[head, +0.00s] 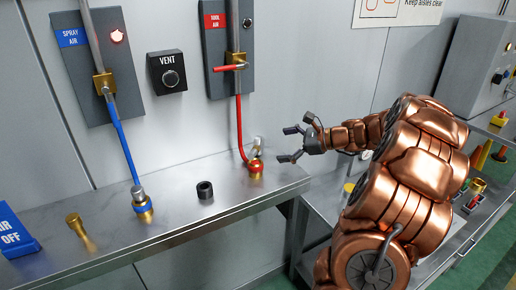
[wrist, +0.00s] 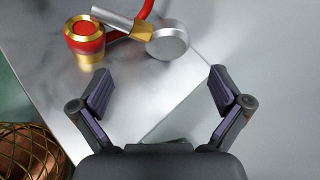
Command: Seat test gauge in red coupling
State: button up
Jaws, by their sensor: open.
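The red coupling (head: 256,168), with brass bands, stands upright near the right end of the steel bench. It also shows at the upper left of the wrist view (wrist: 85,42). A silver piece with a round head and brass collar, apparently the test gauge (wrist: 168,42), is close beside it, its thin stem pointing left past the coupling. In the head view the gauge (head: 257,147) appears just above the coupling; whether they touch I cannot tell. My gripper (head: 287,145) is open and empty, right of both. In the wrist view its fingers (wrist: 158,78) are spread below the gauge.
A red hose (head: 239,125) hangs from the red-handled valve (head: 231,67) to the coupling. A black ring (head: 205,190), blue-banded coupling (head: 143,206) and brass fitting (head: 78,228) stand further left on the bench (head: 180,222).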

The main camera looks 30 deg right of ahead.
aim_at(262, 146)
jog(key=shift+p+x, duration=1.15)
jog(key=shift+x, duration=2.65)
jog(key=shift+w+d+r, duration=0.1)
jog(key=shift+c, duration=0.3)
jog(key=c, duration=1.5)
